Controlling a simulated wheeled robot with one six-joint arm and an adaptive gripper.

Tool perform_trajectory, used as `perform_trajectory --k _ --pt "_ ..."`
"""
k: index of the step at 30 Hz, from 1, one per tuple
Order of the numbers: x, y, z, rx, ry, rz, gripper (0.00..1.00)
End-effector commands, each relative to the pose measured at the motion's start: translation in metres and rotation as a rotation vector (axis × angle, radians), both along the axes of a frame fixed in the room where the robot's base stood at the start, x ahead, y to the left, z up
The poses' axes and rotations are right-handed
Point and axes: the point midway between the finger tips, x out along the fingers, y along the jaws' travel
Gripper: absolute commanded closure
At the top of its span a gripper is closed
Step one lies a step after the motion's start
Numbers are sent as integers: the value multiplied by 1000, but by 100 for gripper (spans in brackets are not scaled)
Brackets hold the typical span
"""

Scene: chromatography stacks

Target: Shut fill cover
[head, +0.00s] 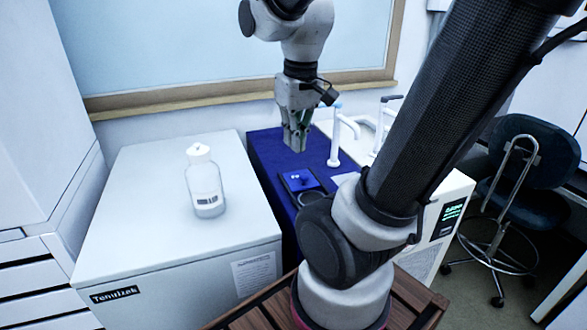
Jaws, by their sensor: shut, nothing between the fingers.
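A small blue square panel (300,180) with raised bright blue parts on it lies on or stands over the dark blue top (265,150); it looks like the fill cover. A round, light-rimmed shape (313,199), perhaps the fill opening, shows just in front of it, partly hidden by my arm. I cannot tell how far the cover is tilted. My gripper (296,146) hangs pointing down above and behind the panel, apart from it. Its fingers are closed together with nothing between them.
A white cabinet (130,200) stands at the left with a white-capped bottle (205,185) on it. White taps (336,140) rise close to the right of my gripper. A lit display (450,216) and a dark chair (520,190) are further right.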

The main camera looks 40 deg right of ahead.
Motion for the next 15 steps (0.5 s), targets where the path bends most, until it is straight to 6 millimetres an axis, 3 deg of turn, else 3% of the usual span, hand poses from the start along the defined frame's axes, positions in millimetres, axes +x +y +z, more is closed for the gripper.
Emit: perform_trajectory --k 9,15 --pt "110 -44 -52 -1 291 8 100" --pt "172 -74 -91 0 410 76 100"
